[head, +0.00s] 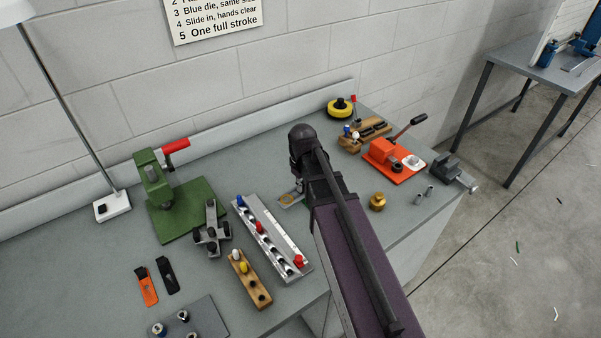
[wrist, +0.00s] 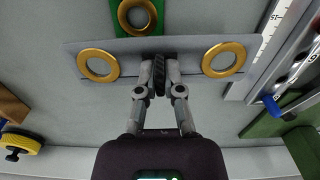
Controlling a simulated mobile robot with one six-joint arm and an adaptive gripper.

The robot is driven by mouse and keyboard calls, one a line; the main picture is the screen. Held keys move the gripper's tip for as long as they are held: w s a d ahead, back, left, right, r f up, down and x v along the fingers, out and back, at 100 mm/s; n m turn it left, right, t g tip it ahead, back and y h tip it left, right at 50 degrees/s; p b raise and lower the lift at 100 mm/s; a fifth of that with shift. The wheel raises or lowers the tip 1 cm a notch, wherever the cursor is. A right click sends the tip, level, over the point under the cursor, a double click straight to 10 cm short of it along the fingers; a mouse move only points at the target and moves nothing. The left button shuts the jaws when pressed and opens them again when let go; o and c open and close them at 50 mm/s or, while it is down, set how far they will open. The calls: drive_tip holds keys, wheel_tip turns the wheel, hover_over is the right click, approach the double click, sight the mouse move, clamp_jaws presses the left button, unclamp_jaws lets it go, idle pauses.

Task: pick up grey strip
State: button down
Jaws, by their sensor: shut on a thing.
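The grey strip (wrist: 187,45) lies across the upper part of the wrist view, with a brass ring (wrist: 98,65) near its left end and another (wrist: 224,60) near its right end. My gripper (wrist: 158,72) is shut on the strip at the middle of its near edge, between the rings. In the head view my gripper (head: 298,187) is over the bench, and only a small part of the strip (head: 288,201) shows beside it. My arm hides the rest. I cannot tell whether the strip is clear of the bench.
A green piece with a brass ring (wrist: 137,15) is just beyond the strip. A long metal rail (head: 268,236) with red and blue knobs lies to the left, with a green press (head: 160,195) beyond. An orange lever tool (head: 392,160) and brass pot (head: 377,201) stand right.

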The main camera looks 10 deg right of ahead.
drive_tip(key=shift+s+a+r, duration=0.1)
drive_tip(key=shift+s+a, duration=0.1)
drive_tip(key=shift+s, duration=1.35)
drive_tip(key=shift+r, duration=0.1)
wheel_tip(320, 180, up, 16)
drive_tip(key=p, duration=1.6)
drive_tip(key=shift+s+f, duration=0.1)
drive_tip(key=shift+f, duration=0.1)
